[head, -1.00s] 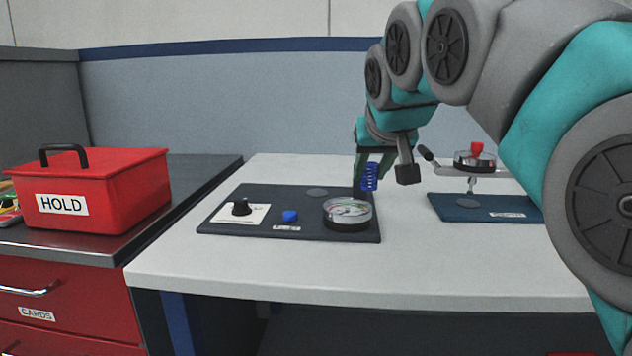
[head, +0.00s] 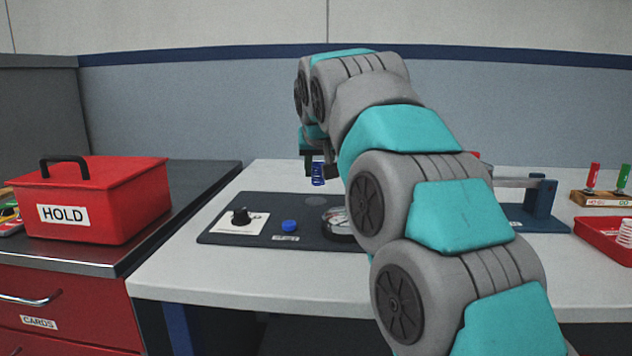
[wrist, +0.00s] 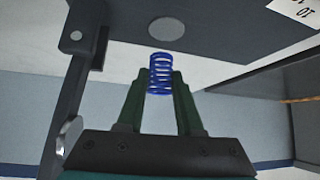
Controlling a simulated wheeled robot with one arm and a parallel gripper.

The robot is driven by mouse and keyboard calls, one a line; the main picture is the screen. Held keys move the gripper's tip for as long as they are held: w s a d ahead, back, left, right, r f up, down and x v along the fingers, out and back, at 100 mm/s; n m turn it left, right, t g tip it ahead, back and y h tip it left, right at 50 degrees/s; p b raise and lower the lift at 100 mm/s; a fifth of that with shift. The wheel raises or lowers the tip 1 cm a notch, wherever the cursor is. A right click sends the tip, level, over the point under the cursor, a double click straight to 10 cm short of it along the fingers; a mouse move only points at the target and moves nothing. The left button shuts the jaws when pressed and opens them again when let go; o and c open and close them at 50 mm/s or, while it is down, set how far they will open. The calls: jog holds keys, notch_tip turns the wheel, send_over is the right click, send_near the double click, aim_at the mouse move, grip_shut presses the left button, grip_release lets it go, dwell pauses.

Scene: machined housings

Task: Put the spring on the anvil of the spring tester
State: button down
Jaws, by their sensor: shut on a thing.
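My gripper (head: 315,166) is shut on the blue coil spring (head: 318,174), held upright above the spring tester (head: 262,206). In the wrist view the spring (wrist: 160,80) stands between the green fingertips (wrist: 160,77), its far end sticking out past them. The tester is a dark plate with a knob, a blue button and a round dial gauge (head: 336,224), partly hidden by my arm. Its anvil, a flat grey disc (wrist: 166,28), shows bare in the wrist view, apart from the spring. In the head view the disc (head: 316,202) lies below the spring.
A dark upright post (wrist: 74,90) with a silver lever stands left of the gripper in the wrist view. A second device (head: 540,205) on a blue base is partly behind my arm. A red HOLD box (head: 90,200) stands left; a plug rack (head: 600,198) and red tray (head: 590,228) are right.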

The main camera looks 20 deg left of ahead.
aim_at(317, 179)
jog(key=shift+w+a, duration=0.2)
jog(key=shift+a, duration=0.05)
jog(key=shift+w+a, duration=0.1)
jog(key=shift+a, duration=0.05)
jog(key=shift+f, duration=1.8)
jog(key=c, duration=0.6)
grip_release()
jog(key=shift+f, duration=0.1)
jog(key=shift+o, duration=0.2)
jog(key=shift+r, duration=0.2)
jog(key=v, duration=1.2)
jog(key=shift+b, duration=0.3)
jog(key=shift+f, duration=0.1)
